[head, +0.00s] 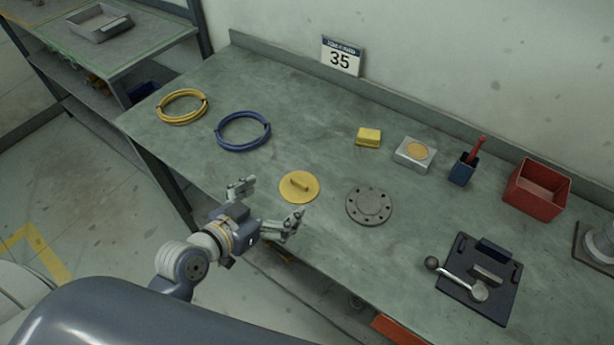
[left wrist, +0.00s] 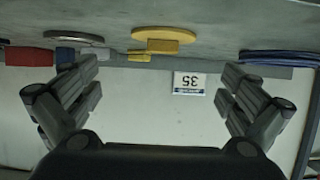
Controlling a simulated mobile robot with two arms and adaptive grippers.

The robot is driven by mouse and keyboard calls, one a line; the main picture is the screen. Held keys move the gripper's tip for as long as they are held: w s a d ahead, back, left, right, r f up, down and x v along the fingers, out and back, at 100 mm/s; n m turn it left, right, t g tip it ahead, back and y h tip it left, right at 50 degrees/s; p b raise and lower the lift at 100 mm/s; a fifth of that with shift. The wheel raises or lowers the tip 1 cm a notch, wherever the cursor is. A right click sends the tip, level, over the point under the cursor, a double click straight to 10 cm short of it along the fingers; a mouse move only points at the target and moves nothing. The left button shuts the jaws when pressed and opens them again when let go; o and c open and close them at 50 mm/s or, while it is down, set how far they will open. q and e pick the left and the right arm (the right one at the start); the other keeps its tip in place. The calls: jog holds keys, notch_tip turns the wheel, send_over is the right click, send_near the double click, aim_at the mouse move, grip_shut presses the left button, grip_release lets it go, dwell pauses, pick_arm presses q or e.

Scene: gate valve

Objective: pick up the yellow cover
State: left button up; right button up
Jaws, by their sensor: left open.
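The yellow cover (head: 299,187) is a flat round disc with a raised bar handle on top. It lies on the green-grey workbench, left of a grey bolted flange. My left gripper (head: 268,204) is open and empty at the bench's front edge, just short of the cover, with its fingers spread. In the left wrist view, which looks upside down, the cover (left wrist: 172,42) shows at the top, beyond the open fingers (left wrist: 160,97) and between them. The cover is apart from the fingers. My right gripper is not in view.
The grey flange (head: 369,206) lies right of the cover. A blue cable coil (head: 243,147) and a yellow coil (head: 182,91) lie to the left. Behind are a yellow block (head: 368,137) and a grey box (head: 414,154). Bare bench (head: 300,120) lies behind the cover.

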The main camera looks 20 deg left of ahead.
aim_at(298, 183)
pick_arm(q)
jog(key=x, duration=0.3)
jog(key=shift+p, duration=0.3)
jog(key=shift+w+d+f, duration=0.2)
jog(key=shift+w+d, duration=0.05)
jog(key=shift+w, duration=0.25)
jog(key=x, duration=0.2)
jog(key=p+x, duration=0.1)
jog(key=shift+w+a+f, duration=0.1)
jog(key=shift+w+f, duration=0.05)
jog(key=shift+w, duration=0.3)
jog(key=shift+w+d+f, duration=0.2)
jog(key=shift+w+f, duration=0.1)
jog(key=shift+w, duration=0.15)
jog(key=c, duration=1)
